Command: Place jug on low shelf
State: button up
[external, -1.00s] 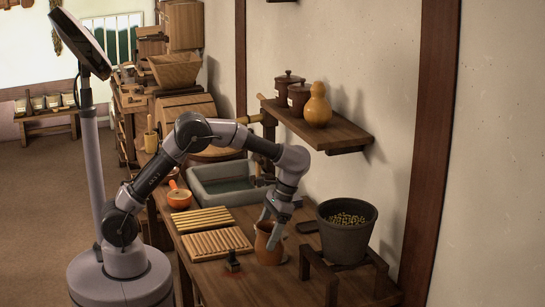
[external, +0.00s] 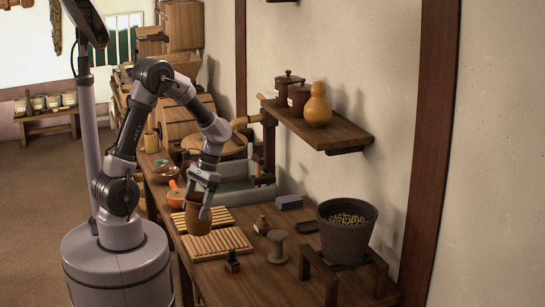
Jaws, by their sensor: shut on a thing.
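The brown clay jug (external: 199,222) is upright in my gripper (external: 201,193), whose fingers are shut on its upper part. The jug appears in front of the slatted wooden racks on the bench; I cannot tell exactly how high above them it is. The lower wall shelf (external: 345,133) is up to the right of my gripper, well apart from it. It carries two lidded brown jars (external: 289,88) at its left and a yellow gourd (external: 318,108) near its middle. Its right end is bare.
The bench holds slatted racks (external: 217,243), a dark stamp (external: 232,262), a spool-shaped stand (external: 278,246), a small brown bottle (external: 262,225), a blue-grey block (external: 289,202) and a stone basin (external: 235,188). A dark bucket (external: 346,235) stands on a wooden stand at right, below the shelf.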

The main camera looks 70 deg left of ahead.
jog(key=s+a+p, duration=0.1)
jog(key=s+p, duration=0.1)
jog(key=s, duration=0.4)
notch_tip(320, 180, down, 4)
jog(key=shift+n, duration=0.3)
jog(key=w+a+f+b, duration=0.2)
jog(key=w, duration=0.2)
jog(key=w+a+f+b, duration=0.2)
jog(key=w+a, duration=0.1)
jog(key=w, duration=0.2)
jog(key=w+a+f+b, duration=0.2)
jog(key=w+a, duration=0.1)
jog(key=w, duration=0.2)
jog(key=shift+r, duration=0.15)
jog(key=o, duration=1.8)
jog(key=shift+c, duration=0.2)
